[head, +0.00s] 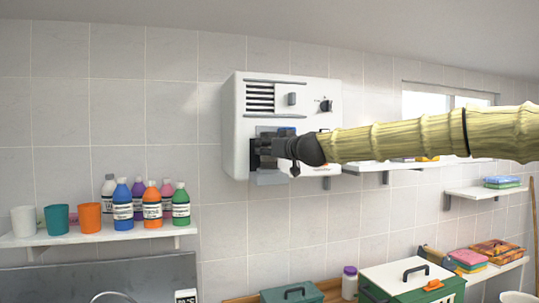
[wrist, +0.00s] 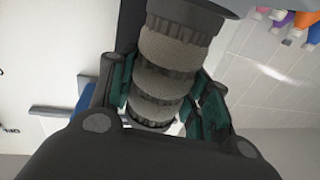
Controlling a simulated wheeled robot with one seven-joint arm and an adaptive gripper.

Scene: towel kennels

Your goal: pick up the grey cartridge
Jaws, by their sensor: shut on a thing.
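The grey cartridge (wrist: 172,48) is a ribbed cylinder with textured grey bands and darker rings, seen large in the wrist view. My gripper (wrist: 163,98) has its teal-padded fingers on both sides of it and is shut on it. In the head view my gripper (head: 268,148) is at the lower left front of a white wall unit (head: 302,108). The cartridge is mostly hidden there by my gripper and arm. I cannot tell whether the cartridge is still inside the unit's dark opening (head: 254,160) or clear of it.
A shelf at left holds cups (head: 56,219) and several capped bottles (head: 123,204). Folded towels (head: 468,259) lie on a right shelf. The tiled wall left of the unit is clear.

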